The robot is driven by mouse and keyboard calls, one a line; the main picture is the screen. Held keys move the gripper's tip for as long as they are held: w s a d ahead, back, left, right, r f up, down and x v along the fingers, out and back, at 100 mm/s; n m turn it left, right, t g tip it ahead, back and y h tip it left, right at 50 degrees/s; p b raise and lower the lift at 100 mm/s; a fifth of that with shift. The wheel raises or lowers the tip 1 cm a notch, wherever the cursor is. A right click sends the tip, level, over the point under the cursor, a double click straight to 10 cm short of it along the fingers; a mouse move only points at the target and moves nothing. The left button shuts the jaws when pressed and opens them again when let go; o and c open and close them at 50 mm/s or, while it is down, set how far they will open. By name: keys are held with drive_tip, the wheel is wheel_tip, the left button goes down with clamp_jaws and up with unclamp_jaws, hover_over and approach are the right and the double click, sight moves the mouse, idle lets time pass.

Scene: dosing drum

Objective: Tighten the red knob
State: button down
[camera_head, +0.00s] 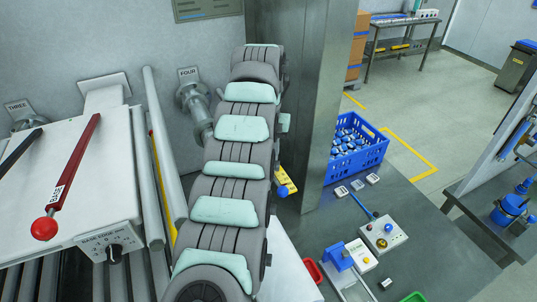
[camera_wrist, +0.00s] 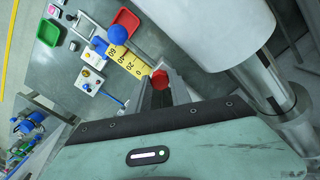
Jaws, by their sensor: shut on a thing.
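In the wrist view, the red knob (camera_wrist: 159,79) shows as a small faceted red piece at the tips of my gripper (camera_wrist: 161,87). The dark fingers are shut on it, and they hide its lower part. A yellow scale plate (camera_wrist: 126,62) with printed numbers lies just beside the knob, with a blue ball knob (camera_wrist: 117,34) at its far end. In the head view, my arm hides the gripper and the red knob; only part of the yellow scale (camera_head: 287,178) and the blue ball (camera_head: 283,191) show to its right.
A red-ball lever (camera_head: 72,180) stands on a white cabinet at left. A steel column (camera_head: 322,100) stands close to my arm.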

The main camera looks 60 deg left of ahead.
drive_tip(key=m+p, duration=0.2)
drive_tip(key=m, duration=0.2)
drive_tip(key=shift+r+m, duration=0.15)
drive_tip(key=shift+m, duration=0.25)
drive_tip(key=m+p, duration=0.2)
drive_tip(key=m, duration=0.2)
idle(0.4)
drive_tip(key=c, duration=1.2)
unclamp_jaws()
drive_tip(key=shift+o, duration=0.2)
